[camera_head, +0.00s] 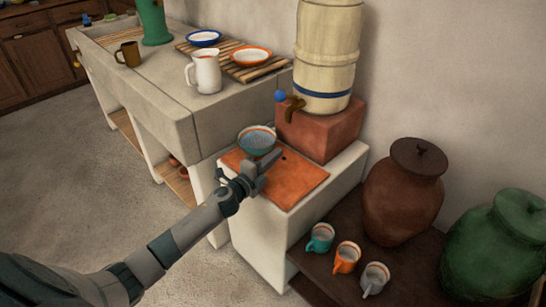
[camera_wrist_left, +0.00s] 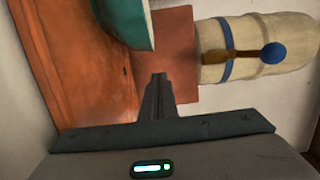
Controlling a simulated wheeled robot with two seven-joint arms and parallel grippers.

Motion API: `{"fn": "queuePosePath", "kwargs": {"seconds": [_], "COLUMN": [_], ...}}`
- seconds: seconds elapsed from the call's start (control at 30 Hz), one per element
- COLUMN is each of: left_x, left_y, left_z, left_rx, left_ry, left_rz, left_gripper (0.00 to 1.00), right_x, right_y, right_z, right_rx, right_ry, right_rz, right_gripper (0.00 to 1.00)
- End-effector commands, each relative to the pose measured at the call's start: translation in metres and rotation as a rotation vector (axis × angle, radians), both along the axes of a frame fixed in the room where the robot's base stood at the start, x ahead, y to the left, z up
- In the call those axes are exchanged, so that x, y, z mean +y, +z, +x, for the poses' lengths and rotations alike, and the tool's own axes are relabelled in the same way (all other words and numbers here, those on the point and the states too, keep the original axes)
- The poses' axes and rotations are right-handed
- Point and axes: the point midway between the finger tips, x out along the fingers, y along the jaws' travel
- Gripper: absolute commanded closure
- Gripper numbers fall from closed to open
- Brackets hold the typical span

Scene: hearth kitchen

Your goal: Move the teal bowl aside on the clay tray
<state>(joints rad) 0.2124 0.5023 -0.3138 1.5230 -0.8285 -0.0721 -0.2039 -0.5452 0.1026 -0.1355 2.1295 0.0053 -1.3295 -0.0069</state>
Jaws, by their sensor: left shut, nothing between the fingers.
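The teal bowl (camera_head: 257,140) stands at the back left of the clay tray (camera_head: 301,185) in the head view, with a pale inside and an orange rim. In the left wrist view the bowl (camera_wrist_left: 124,20) is at the top, partly cut off by the frame, and the tray (camera_wrist_left: 90,85) fills the left. My left gripper (camera_head: 265,165) is shut and empty, over the tray just in front of the bowl. In the wrist view its fingers (camera_wrist_left: 158,85) are closed together. I cannot tell whether they touch the bowl. My right gripper is not in view.
A cream barrel with a wooden tap (camera_head: 326,60) stands on a brick-red block (camera_head: 320,130) behind the tray. A white jug (camera_head: 204,72) is on the counter to the left. Several mugs and a lidded brown jar (camera_head: 402,195) stand at right. The tray's front right is bare.

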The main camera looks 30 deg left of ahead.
Motion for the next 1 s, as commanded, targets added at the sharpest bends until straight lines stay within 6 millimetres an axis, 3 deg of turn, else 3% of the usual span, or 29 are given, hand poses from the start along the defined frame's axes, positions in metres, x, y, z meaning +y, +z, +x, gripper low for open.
{"fn": "queuePosePath", "kwargs": {"seconds": [0.37,0.7,1.0], "left_x": [0.006,0.015,0.018], "left_y": [-0.001,-0.001,0.0], "left_z": [-0.034,-0.081,-0.098], "left_rx": [0.001,0.001,-0.001], "left_ry": [0.0,-0.001,-0.001], "left_rz": [0.001,0.0,0.001], "left_gripper": [1.0,1.0,1.0], "right_x": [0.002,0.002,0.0], "right_y": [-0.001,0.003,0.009], "right_z": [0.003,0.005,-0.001], "right_rx": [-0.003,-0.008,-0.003], "right_ry": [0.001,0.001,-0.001], "right_rz": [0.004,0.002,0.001], "right_gripper": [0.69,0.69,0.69]}}
